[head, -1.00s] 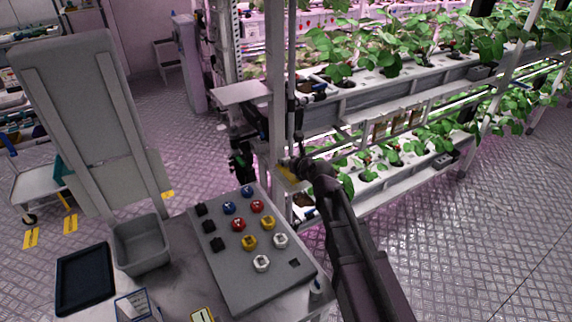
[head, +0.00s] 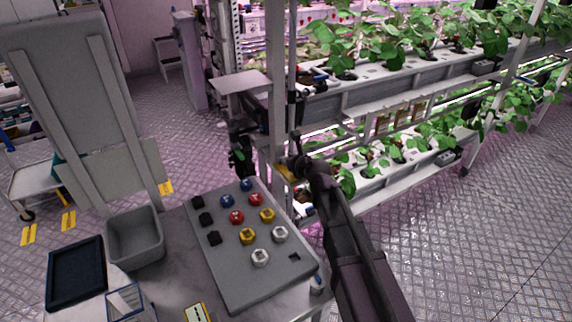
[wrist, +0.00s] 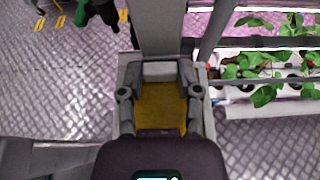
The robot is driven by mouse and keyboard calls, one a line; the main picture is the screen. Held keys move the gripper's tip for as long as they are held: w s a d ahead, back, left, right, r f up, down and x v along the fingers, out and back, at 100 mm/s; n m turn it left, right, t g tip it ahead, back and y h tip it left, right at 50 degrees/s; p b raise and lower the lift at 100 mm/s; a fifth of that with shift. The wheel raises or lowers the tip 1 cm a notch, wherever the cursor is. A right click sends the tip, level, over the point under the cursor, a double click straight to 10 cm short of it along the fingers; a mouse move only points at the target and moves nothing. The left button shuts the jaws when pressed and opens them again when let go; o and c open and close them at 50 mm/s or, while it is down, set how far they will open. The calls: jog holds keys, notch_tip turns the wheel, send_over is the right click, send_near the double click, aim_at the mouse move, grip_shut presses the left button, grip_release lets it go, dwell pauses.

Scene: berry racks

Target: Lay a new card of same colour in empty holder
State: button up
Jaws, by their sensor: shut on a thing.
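My gripper (wrist: 160,95) is shut on a yellow card (wrist: 158,108), which fills the space between the fingers in the wrist view. In the head view the yellow card (head: 286,173) shows as a small patch at the end of my arm, beside the upright post of the plant rack. I cannot make out an empty holder clearly.
A grey panel (head: 222,270) with coloured knobs stands on the worktop, with a grey bin (head: 135,238) and a dark tray (head: 76,273) to its left. A yellow-edged label (head: 197,312) lies at the front. The plant rack (head: 277,90) is close beyond my gripper.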

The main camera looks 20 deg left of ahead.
jog(key=shift+f, duration=0.35)
jog(key=o, duration=0.8)
jog(key=shift+r, duration=0.1)
jog(key=shift+o, duration=0.2)
jog(key=shift+r, duration=0.15)
jog(key=shift+s+d+r, duration=0.1)
jog(key=shift+s+d, duration=0.05)
jog(key=shift+d, duration=0.05)
jog(key=p+v, duration=0.4)
jog(key=v, duration=0.7)
jog(key=shift+s+d+p, duration=0.2)
jog(key=shift+s+p, duration=0.05)
jog(key=shift+p, duration=0.05)
